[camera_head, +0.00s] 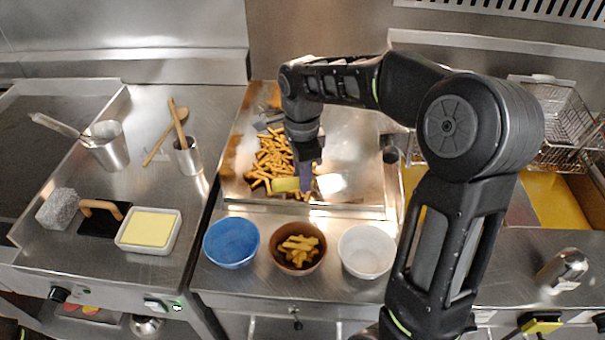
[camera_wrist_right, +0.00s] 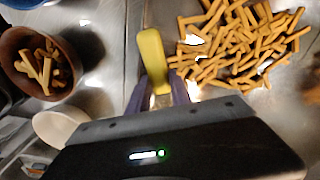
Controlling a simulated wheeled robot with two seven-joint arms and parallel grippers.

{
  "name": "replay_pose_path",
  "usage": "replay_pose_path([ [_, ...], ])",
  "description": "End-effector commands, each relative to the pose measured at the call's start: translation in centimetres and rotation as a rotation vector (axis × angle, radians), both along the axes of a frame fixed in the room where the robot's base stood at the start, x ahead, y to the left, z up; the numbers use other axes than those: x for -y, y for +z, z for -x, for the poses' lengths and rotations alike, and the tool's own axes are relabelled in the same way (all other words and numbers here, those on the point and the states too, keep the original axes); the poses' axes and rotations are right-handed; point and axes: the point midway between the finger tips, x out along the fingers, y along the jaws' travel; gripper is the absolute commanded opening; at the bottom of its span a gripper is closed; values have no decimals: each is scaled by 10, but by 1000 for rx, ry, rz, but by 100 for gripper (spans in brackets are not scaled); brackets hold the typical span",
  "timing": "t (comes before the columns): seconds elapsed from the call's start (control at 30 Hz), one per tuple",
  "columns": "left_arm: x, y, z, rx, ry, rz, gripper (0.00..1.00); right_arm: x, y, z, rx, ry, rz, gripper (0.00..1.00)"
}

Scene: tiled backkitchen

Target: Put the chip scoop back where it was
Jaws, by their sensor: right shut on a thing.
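In the head view my right gripper (camera_head: 305,178) reaches down over the metal chip tray (camera_head: 345,205). It is shut on a yellow-green handle (camera_head: 285,184), which I take to be the chip scoop's. In the right wrist view the handle (camera_wrist_right: 152,55) stands out from between the purple fingers (camera_wrist_right: 160,95). The rest of the scoop is not clearly seen. The loose chips (camera_head: 270,160) lie on the tray beside the gripper; they also show in the wrist view (camera_wrist_right: 235,45). My left gripper is not in view.
In front of the tray stand a blue bowl (camera_head: 231,242), a brown bowl (camera_head: 284,262) with chips and a white bowl (camera_head: 367,250). A butter dish (camera_head: 150,229) and a utensil pot (camera_head: 188,158) are at left. Fryer baskets (camera_head: 560,115) are at right. The tray's right part is clear.

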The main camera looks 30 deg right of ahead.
Motion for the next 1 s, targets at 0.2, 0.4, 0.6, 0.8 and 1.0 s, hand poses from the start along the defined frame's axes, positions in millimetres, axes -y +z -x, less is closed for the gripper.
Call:
replay_pose_path([
  [0.2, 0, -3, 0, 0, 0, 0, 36, 0, -4, 0, 1, 0, 0, 0],
  [0.4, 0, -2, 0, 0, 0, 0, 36, 0, -2, 0, 0, 0, 0, 41],
  [0.6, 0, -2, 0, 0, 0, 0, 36, 0, -2, 0, 0, 0, 0, 47],
  [0.8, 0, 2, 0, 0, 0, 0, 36, 0, 2, 0, 0, 0, 0, 47],
  [1.0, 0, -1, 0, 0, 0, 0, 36, 0, 21, -1, 3, 0, 0, 47],
])
